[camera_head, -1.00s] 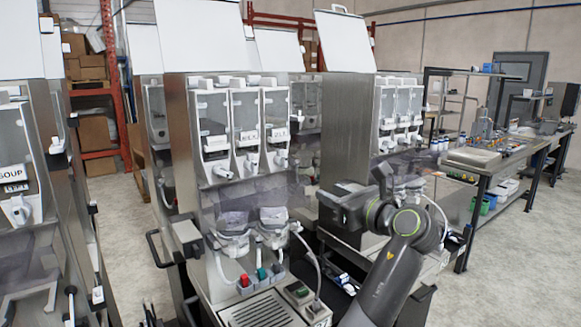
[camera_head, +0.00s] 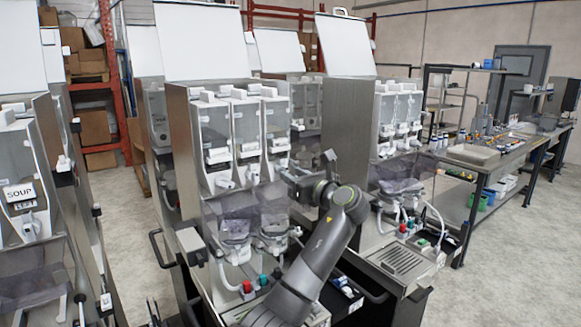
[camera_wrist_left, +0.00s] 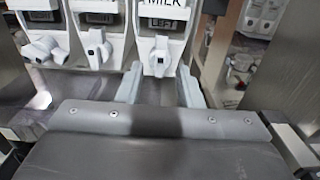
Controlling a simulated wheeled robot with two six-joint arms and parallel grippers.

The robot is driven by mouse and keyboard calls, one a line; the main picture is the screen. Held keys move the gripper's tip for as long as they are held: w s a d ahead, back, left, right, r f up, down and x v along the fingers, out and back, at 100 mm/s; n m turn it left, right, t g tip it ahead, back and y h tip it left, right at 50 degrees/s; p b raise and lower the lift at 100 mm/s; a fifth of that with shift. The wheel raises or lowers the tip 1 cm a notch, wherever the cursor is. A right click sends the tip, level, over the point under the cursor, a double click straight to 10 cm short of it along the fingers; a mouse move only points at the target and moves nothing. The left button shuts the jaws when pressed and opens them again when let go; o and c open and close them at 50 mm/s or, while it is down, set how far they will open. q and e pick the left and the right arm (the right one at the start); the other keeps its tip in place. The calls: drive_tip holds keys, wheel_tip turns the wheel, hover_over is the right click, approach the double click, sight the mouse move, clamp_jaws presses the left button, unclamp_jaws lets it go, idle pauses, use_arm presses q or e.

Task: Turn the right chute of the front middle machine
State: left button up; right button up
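The front middle machine (camera_head: 180,130) is a steel dispenser with a row of three clear canisters, each with a white chute below. Its right chute (camera_wrist_left: 158,58) sits under a MILK label in the left wrist view and points downward. In the head view this chute (camera_head: 281,163) is partly behind my gripper. My left gripper (camera_head: 287,176) reaches in from the right, just below and in front of the right chute. In the left wrist view its two fingers (camera_wrist_left: 160,84) are apart, one on each side just below the chute, with nothing held. My right gripper is not in view.
Two more white chutes, the middle (camera_wrist_left: 96,48) and the left (camera_wrist_left: 45,48), are close beside. Clear mixing bowls (camera_head: 236,228) hang below. A second machine (camera_head: 345,130) stands at the right, a SOUP machine (camera_head: 25,195) at the left.

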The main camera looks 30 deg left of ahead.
sight(283, 167)
use_arm(q)
drive_tip(key=shift+x, duration=1.1)
clamp_jaws()
